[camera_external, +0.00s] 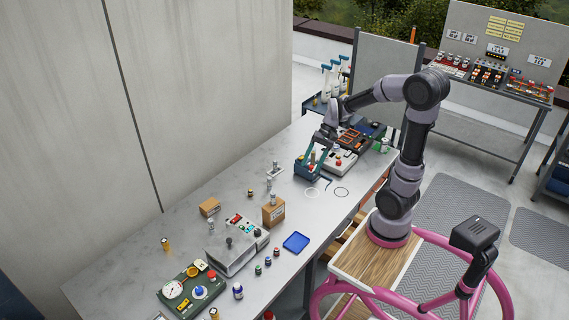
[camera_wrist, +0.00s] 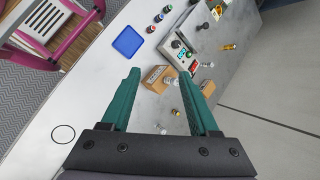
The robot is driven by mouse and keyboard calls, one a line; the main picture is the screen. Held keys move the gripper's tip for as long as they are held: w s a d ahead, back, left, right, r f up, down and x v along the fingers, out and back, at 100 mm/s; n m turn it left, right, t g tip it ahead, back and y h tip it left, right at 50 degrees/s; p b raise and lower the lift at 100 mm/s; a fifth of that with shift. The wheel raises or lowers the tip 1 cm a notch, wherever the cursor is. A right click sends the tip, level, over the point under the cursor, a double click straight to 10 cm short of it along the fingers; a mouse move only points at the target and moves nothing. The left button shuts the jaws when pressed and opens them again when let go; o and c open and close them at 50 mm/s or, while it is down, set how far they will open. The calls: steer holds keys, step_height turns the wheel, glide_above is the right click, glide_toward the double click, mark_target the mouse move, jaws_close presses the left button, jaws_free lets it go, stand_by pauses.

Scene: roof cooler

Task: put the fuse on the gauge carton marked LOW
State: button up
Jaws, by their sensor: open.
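My gripper (camera_external: 318,165) is open over the far part of the workbench; its teal fingers spread wide in the wrist view (camera_wrist: 162,76), with nothing held between them. A brown carton with a white label (camera_external: 273,214) stands mid-bench, with a silver-and-clear piece (camera_external: 270,190) at its top; the carton also shows in the wrist view (camera_wrist: 156,79). A second, lower brown carton (camera_external: 209,207) lies further left, partly behind a finger in the wrist view (camera_wrist: 208,87). The labels are too small to read. A brass-coloured piece (camera_external: 166,245) may be a fuse; I cannot tell for sure.
A grey switch box (camera_external: 236,250), a blue tray (camera_external: 296,242) and a green gauge panel (camera_external: 190,290) occupy the near bench. A small silver fitting (camera_wrist: 162,129) and a small yellowish piece (camera_wrist: 175,112) lie nearer my gripper. Bare worktop (camera_external: 130,278) shows at the left.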

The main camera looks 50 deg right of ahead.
steer(key=s+d+r+n+t+h, duration=0.2)
steer(key=s+r+n+t+h, duration=0.2)
steer(key=s+r, duration=0.5)
steer(key=shift+d+r+n+t+h, duration=0.3)
steer(key=shift+d+r+n+t, duration=0.15)
steer(key=shift+n+t, duration=0.55)
